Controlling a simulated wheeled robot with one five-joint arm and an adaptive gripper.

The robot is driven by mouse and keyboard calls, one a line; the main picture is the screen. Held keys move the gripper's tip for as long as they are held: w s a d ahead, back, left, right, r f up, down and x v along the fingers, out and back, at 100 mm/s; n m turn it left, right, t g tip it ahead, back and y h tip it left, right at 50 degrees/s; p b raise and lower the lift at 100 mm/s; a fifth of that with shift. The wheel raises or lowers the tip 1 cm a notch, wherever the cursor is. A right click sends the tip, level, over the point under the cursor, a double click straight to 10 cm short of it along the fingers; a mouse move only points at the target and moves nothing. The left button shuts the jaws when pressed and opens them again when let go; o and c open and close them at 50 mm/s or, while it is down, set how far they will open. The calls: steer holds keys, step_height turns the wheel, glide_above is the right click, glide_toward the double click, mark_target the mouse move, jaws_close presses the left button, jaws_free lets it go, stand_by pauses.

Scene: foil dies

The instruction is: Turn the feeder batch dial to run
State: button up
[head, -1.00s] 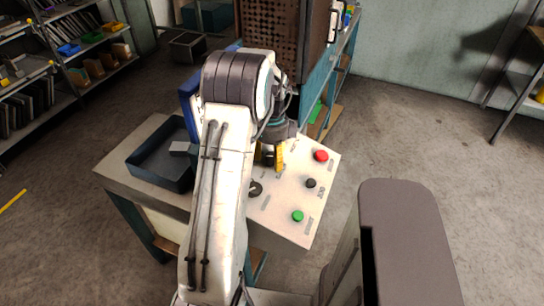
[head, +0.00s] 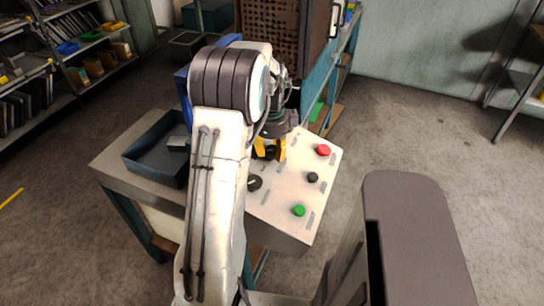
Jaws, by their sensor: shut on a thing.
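A pale sloping control panel (head: 285,212) stands ahead, to the right of my arm. My gripper (head: 270,153) points down at its upper left part, with yellow fingers low against the panel. It is shut on a dial there, which the fingers and wrist hide almost fully, so its pointer cannot be read. A second black dial (head: 255,183) with a light mark sits nearer me, close to my forearm and apart from the fingers. The panel labels are too small to read.
A red button (head: 323,150), a black knob (head: 312,177) and a green button (head: 299,210) line the panel's right side. A dark tray (head: 150,153) sits left of my arm. A rusty perforated cabinet (head: 283,35) stands behind.

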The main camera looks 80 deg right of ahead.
mark_target(272, 153)
steer(key=shift+a+f+n, duration=0.1)
steer(key=shift+n, duration=0.6)
steer(key=o, duration=1.2)
steer(key=r, duration=0.4)
steer(key=a+r, duration=0.1)
steer(key=r, duration=0.7)
steer(key=shift+a, duration=0.15)
